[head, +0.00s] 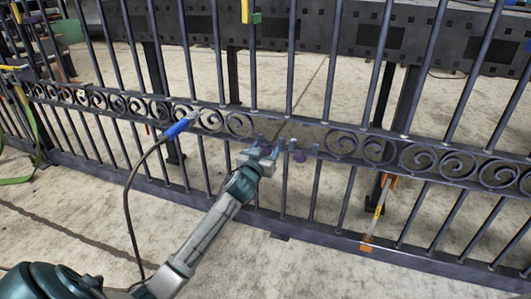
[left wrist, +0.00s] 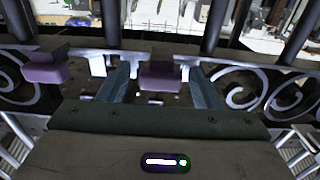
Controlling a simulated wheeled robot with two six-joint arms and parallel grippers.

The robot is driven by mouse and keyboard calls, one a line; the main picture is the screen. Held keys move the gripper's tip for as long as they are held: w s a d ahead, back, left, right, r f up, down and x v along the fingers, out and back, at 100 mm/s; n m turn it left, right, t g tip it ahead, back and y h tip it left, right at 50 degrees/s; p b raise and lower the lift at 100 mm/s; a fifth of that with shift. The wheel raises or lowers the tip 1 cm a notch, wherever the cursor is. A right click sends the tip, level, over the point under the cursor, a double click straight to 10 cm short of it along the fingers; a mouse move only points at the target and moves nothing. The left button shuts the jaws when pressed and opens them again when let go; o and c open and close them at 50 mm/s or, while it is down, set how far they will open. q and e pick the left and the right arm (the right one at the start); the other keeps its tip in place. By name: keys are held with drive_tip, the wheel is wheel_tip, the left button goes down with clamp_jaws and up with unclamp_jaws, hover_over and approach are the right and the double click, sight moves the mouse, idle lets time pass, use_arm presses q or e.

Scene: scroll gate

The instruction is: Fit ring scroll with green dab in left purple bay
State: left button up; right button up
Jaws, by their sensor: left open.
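The dark gate has a band of scrolls across it, with a gap near the middle. Two purple pieces sit at this gap, the left one (head: 267,149) by my left gripper (head: 258,154) and the right one (head: 299,156) just beyond it. My left gripper is open, with no scroll seen in it. In the left wrist view one purple piece (left wrist: 160,75) shows between its spread fingers (left wrist: 162,88), and another purple piece (left wrist: 47,70) lies to the left. I cannot make out a ring scroll with a green dab. My right gripper is not in view.
Fixed scrolls flank the gap, at left (head: 238,124) and right (head: 341,143). A blue-handled thing (head: 178,128) with a dark cable is at the band. An orange and yellow tool (head: 377,212) stands at the lower rail. Open concrete floor (head: 330,273) lies in front.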

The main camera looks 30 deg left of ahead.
sight(265, 151)
use_arm(q)
clamp_jaws()
drive_tip(key=shift+s+d+p, duration=0.1)
drive_tip(key=shift+s+p, duration=0.25)
drive_tip(key=p+v, duration=0.2)
drive_tip(key=v, duration=0.2)
drive_tip(key=shift+s+d, duration=0.1)
drive_tip(key=shift+s, duration=0.15)
unclamp_jaws()
